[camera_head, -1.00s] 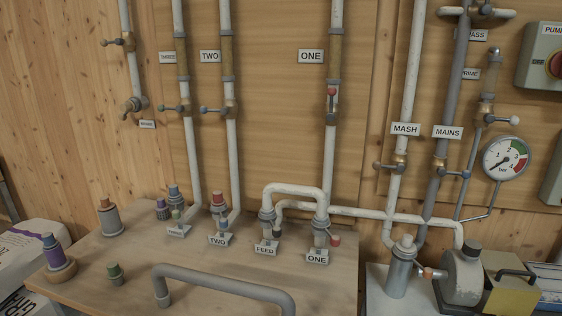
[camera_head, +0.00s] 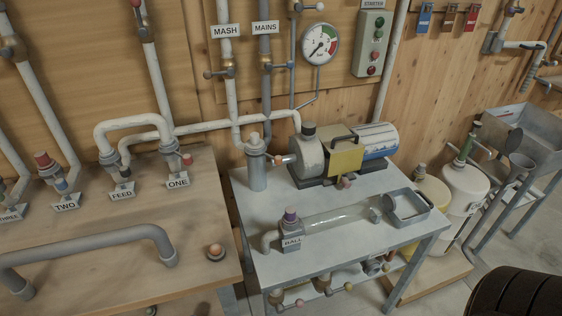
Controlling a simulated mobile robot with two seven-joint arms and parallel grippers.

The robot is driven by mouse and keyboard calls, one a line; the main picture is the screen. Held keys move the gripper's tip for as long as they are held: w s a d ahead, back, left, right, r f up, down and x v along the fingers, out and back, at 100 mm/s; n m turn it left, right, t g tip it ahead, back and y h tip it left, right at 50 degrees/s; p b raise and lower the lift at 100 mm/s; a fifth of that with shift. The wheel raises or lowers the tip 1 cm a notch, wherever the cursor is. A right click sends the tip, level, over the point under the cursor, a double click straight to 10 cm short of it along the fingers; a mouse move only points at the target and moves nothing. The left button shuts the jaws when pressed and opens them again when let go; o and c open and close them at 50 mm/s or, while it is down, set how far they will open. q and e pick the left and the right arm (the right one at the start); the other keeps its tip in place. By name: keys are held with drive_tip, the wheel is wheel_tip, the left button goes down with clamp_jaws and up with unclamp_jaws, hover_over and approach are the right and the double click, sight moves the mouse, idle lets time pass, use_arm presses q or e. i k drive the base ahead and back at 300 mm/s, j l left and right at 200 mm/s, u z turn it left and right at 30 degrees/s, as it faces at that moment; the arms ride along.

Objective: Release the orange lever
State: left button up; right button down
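An orange-tipped lever or knob (camera_head: 279,160) shows between the grey upright canister (camera_head: 257,169) and the pump body (camera_head: 309,157) on the grey metal table. It is small, and I cannot tell its exact position. A second small pinkish-orange knob (camera_head: 345,183) sits at the front of the pump, below the yellow box. More small coloured handles, one pinkish (camera_head: 299,303), show under the table front. I cannot tell for sure which of these is the orange lever. Neither gripper shows in the view.
The grey table (camera_head: 355,262) also bears a clear tube labelled BALL (camera_head: 340,217) and a metal tray (camera_head: 408,208). The wooden bench (camera_head: 115,275) with a grey handrail (camera_head: 85,241) stands at left. A black tyre (camera_head: 515,293) fills the bottom right corner.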

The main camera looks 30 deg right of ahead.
sight(277, 159)
drive_tip(key=l, duration=1.55)
